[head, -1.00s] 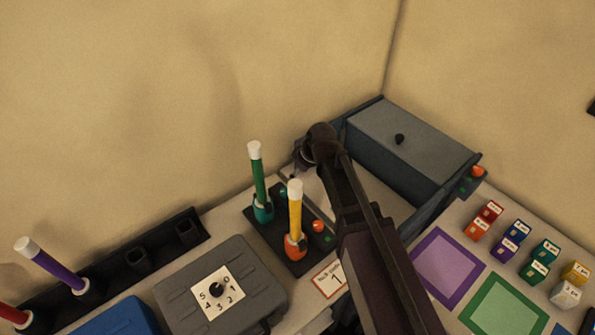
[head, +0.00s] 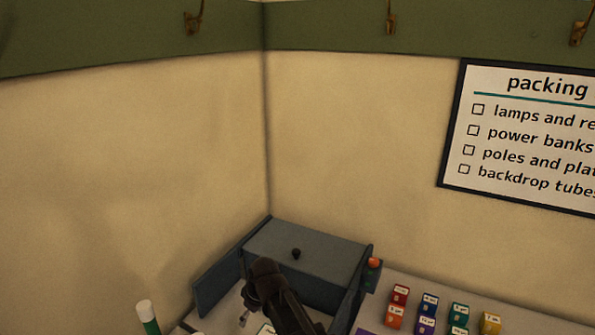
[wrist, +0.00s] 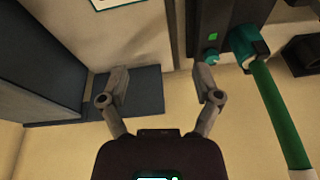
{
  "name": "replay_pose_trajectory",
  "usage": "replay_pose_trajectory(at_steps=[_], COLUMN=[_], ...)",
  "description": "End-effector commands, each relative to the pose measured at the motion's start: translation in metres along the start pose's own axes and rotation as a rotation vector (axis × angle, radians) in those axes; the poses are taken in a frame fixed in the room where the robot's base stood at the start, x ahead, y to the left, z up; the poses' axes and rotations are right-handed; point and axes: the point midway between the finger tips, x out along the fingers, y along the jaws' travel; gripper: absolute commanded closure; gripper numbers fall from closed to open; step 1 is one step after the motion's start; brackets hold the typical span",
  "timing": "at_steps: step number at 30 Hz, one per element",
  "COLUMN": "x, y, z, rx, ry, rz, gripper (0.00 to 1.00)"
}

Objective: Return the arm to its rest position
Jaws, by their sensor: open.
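My gripper (wrist: 160,82) is open in the wrist view, its two fingers apart with nothing between them. In the head view my arm reaches up from the bottom edge, and its dark wrist hides most of the gripper (head: 243,316). The gripper is left of the grey lidded box, over the pale surface in front of it. In the wrist view a green tube (wrist: 280,115) in a teal holder (wrist: 245,45) is close to the right of the right finger, apart from it.
The grey box (head: 325,266) with a black knob stands in the corner. An orange button (head: 374,263) is at its right. Several small coloured blocks (head: 459,314) stand further right. A packing list (head: 525,135) and hooks (head: 391,18) are on the walls. Open air is above the counter.

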Motion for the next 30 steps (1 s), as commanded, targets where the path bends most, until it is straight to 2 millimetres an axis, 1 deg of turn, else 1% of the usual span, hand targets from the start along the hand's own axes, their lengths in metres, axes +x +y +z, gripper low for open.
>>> replay_pose_trajectory(at_steps=[1,6,8,9,11,15,21,24,27,30], x=[-0.005,-0.018,-0.022,-0.026,-0.03,-0.042,-0.058,-0.065,-0.07,-0.073], y=[0.012,0.045,0.056,0.063,0.072,0.091,0.11,0.116,0.12,0.122], z=[0.017,0.064,0.081,0.093,0.111,0.152,0.21,0.234,0.252,0.263], rx=[0.053,0.228,0.29,0.333,0.395,0.543,0.751,0.84,0.905,0.946], ry=[-0.012,-0.057,-0.072,-0.082,-0.097,-0.132,-0.177,-0.197,-0.211,-0.22], rz=[0.011,0.043,0.055,0.063,0.074,0.103,0.144,0.162,0.175,0.183], gripper=[0.18,0.18,0.18,0.18,0.18,0.18,0.18,0.18,0.18,0.18])
